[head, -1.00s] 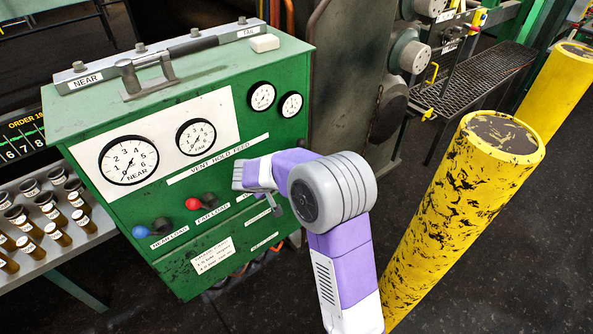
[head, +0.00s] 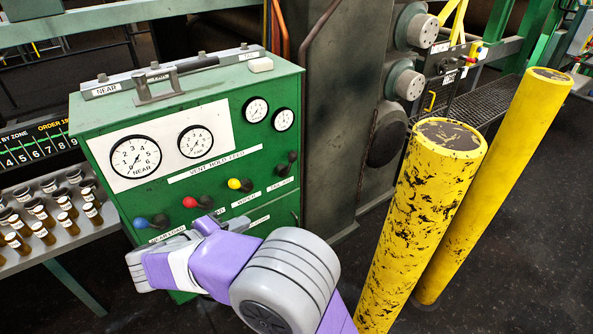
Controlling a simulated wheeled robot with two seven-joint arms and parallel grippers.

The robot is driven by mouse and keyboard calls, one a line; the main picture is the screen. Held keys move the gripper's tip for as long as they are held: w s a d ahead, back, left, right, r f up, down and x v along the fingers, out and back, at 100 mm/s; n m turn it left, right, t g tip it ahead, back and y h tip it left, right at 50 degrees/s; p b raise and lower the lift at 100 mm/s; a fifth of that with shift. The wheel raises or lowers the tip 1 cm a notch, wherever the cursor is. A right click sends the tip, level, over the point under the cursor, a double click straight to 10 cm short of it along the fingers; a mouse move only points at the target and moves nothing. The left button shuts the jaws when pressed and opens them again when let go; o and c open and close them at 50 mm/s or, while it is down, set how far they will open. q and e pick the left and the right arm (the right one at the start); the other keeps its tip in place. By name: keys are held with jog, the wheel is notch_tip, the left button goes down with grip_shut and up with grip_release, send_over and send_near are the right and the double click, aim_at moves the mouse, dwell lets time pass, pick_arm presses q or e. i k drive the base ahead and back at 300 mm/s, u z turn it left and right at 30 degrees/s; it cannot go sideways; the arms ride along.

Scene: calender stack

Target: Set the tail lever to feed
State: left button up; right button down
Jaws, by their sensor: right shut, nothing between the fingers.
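The green control panel (head: 110,107) stands at centre left, with a VENT HOLD FEED strip (head: 210,165) on its front. The black-knobbed lever (head: 292,157) is rightmost in the lever row; its knob sits up and slightly right of its pivot. I take it as the tail lever; its label (head: 279,184) is too small to read surely. My right gripper (head: 240,224) is shut and empty, below and left of that lever, apart from it in the picture. My right wrist and forearm hide the panel's lower part. My left gripper is out of view.
Yellow (head: 236,184), red (head: 190,202) and blue (head: 141,223) knobs sit left of their pivots. Two yellow bollards (head: 425,210) (head: 510,165) stand to the right. A rack of small bottles (head: 50,210) is at left. Dark floor is open at far right.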

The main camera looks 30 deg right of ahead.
aim_at(293, 154)
jog(key=z, duration=0.8)
jog(key=i, duration=0.7)
jog(key=u, duration=0.65)
